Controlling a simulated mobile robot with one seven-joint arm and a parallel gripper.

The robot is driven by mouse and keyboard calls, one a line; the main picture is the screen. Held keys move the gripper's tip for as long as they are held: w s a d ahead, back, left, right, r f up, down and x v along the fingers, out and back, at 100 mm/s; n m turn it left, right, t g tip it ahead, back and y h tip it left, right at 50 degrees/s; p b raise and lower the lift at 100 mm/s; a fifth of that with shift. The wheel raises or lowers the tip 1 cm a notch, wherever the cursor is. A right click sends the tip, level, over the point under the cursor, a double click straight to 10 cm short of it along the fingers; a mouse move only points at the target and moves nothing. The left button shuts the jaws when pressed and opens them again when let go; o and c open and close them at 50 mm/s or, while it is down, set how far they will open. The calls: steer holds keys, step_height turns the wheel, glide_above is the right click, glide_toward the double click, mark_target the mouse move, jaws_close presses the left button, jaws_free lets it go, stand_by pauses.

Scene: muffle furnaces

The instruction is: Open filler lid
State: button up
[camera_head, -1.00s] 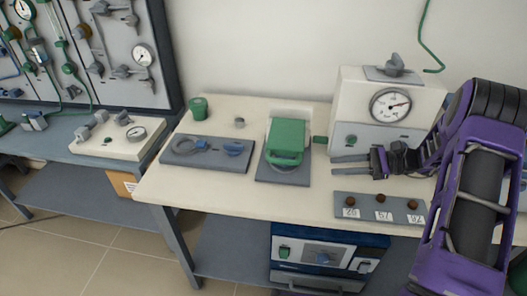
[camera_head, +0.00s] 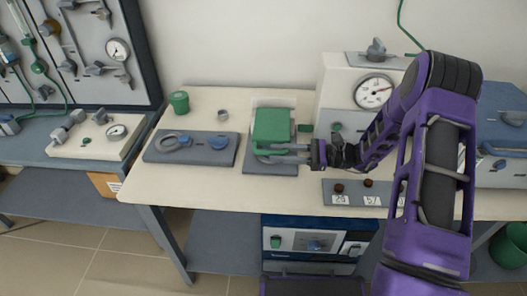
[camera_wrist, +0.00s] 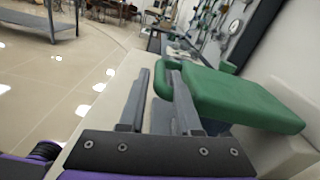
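The green filler lid (camera_head: 271,127) lies flat over a pale block on a grey base plate (camera_head: 284,169), with its handle toward the front. My gripper (camera_head: 276,153) reaches in from the right, at the front edge of the lid. The wrist view shows the lid (camera_wrist: 243,99) to the right and its green handle (camera_wrist: 162,82) between my two fingertips (camera_wrist: 158,76). The fingers are apart, one on each side of the handle. I cannot tell whether either finger touches it.
A white gauge box (camera_head: 343,97) stands behind my forearm. A grey plate with a ring and blue knob (camera_head: 190,148), a green cup (camera_head: 179,102) and a small grey cup (camera_head: 223,115) are left of the lid. A numbered plate (camera_head: 352,187) lies in front of my wrist.

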mark_target(264, 152)
steer(key=shift+w+a, duration=0.1)
steer(key=shift+a, duration=2.3)
jaws_close()
